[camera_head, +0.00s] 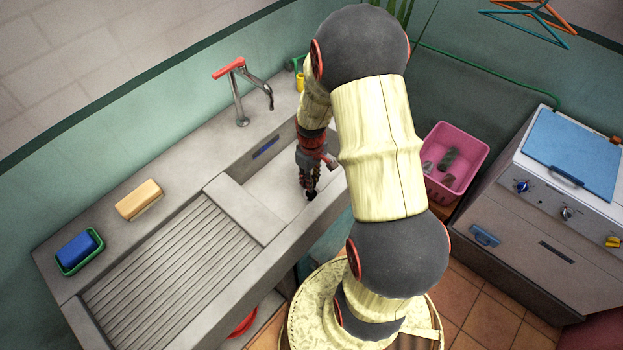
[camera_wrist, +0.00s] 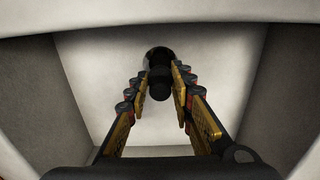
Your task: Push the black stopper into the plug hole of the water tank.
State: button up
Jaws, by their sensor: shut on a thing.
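The water tank (camera_head: 262,183) is the grey basin of the sink unit, partly hidden behind my arm. My gripper (camera_head: 310,190) points down into the tank in the head view. In the wrist view my gripper (camera_wrist: 163,95) is shut on the black stopper (camera_wrist: 159,62), which sits between the fingertips. The stopper (camera_head: 311,196) also shows as a small dark shape at the fingertips in the head view. The tank floor (camera_wrist: 108,62) looks pale around it. I cannot tell whether the stopper touches the floor. The plug hole is not visible.
A tap with a red handle (camera_head: 228,67) stands behind the tank. A ribbed drainboard (camera_head: 170,262) lies left, with a tan block (camera_head: 139,199) and a blue sponge (camera_head: 76,248) behind it. The tank walls (camera_wrist: 83,92) close in around my gripper. A pink crate (camera_head: 470,138) stands right.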

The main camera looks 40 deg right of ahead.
jog(key=shift+f+b, duration=1.6)
jog(key=shift+f, duration=1.35)
jog(key=o, duration=1.1)
jog(key=shift+f, duration=0.1)
jog(key=shift+c, duration=0.2)
notch_tip(320, 180, up, 12)
jog(key=shift+r, duration=0.1)
